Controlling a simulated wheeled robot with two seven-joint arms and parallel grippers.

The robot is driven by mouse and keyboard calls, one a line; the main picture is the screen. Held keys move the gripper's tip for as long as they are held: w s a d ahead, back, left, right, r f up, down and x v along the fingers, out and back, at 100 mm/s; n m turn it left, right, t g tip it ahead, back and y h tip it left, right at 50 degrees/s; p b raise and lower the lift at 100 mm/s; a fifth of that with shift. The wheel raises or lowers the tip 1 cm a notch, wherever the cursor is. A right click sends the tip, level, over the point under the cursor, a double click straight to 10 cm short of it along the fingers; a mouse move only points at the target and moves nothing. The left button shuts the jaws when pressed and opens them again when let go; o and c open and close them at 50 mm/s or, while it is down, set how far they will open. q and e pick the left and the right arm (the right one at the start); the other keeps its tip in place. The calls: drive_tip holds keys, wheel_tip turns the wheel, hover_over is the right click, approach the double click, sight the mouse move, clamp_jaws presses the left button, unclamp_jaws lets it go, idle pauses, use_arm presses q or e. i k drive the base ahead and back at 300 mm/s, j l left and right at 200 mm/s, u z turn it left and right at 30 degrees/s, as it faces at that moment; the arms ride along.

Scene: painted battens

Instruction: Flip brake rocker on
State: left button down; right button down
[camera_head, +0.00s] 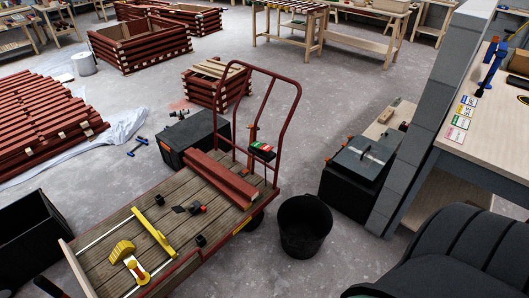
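A small dark box with a red and green top (262,151) is fixed near the handle end of the flatbed cart (115,227). It looks like the brake rocker's housing, but it is too small to tell which way the rocker is tipped. An orange-brown upright part stands just behind it. The cart has a red tubular handle (291,112) and a plank deck. Neither my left gripper nor my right gripper shows in this view.
Red battens (222,178), a yellow bar and a yellow-and-white tool lie on the deck. A black bucket (305,226) stands right of the cart, black boxes (360,172) beyond it. A grey block wall and workbench (490,120) stand right; a dark ribbed shape (450,255) fills the lower right.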

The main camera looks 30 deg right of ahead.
sight(259, 144)
drive_tip(key=i+l, duration=0.2)
drive_tip(key=i, duration=0.3)
drive_tip(key=i+l, duration=0.2)
drive_tip(key=i, duration=0.35)
drive_tip(key=z, duration=1.85)
